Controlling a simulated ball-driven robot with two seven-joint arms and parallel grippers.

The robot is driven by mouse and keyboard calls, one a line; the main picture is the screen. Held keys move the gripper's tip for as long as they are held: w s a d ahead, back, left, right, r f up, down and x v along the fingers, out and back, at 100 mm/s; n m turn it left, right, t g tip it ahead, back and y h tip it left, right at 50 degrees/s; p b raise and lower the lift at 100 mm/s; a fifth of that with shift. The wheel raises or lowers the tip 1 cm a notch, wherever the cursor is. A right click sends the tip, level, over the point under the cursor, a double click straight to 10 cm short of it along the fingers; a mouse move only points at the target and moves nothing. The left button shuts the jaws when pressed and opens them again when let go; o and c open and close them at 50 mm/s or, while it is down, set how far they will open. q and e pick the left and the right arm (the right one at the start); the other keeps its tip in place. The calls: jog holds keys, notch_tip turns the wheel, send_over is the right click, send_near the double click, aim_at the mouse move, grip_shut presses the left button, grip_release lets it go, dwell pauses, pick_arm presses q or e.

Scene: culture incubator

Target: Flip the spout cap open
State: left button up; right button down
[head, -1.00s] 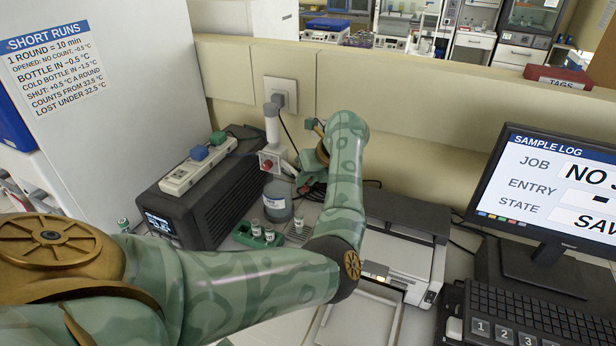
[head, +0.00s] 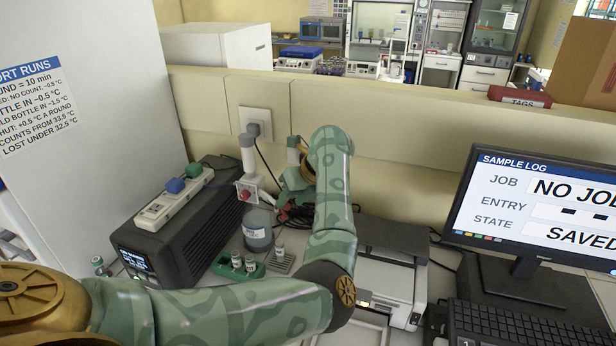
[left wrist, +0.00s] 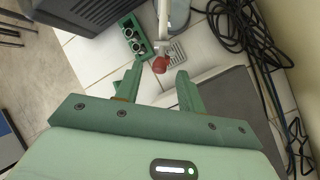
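The red spout cap (head: 243,196) is on a dispenser with a pale upright column (head: 247,153) and a grey round bottle (head: 257,232) below. In the left wrist view the red cap (left wrist: 160,64) shows between and just beyond the two fingertips, beside a pale tube. My left gripper (left wrist: 161,76) is open with nothing clearly held; I cannot tell if a finger touches the cap. In the head view my left gripper (head: 287,193) is just right of the dispenser, its fingers partly hard to make out. My right gripper is not in view.
A green rack (head: 238,268) with small vials stands in front of the bottle, beside a grated plate (head: 281,261). A black box (head: 185,225) with a power strip is to the left. Dark cables (left wrist: 250,45) lie behind. A printer-like device (head: 388,275) is to the right.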

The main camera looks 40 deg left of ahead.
pick_arm(q)
jog(key=p+v, duration=0.1)
jog(key=v, duration=1.1)
jog(key=shift+d, duration=0.15)
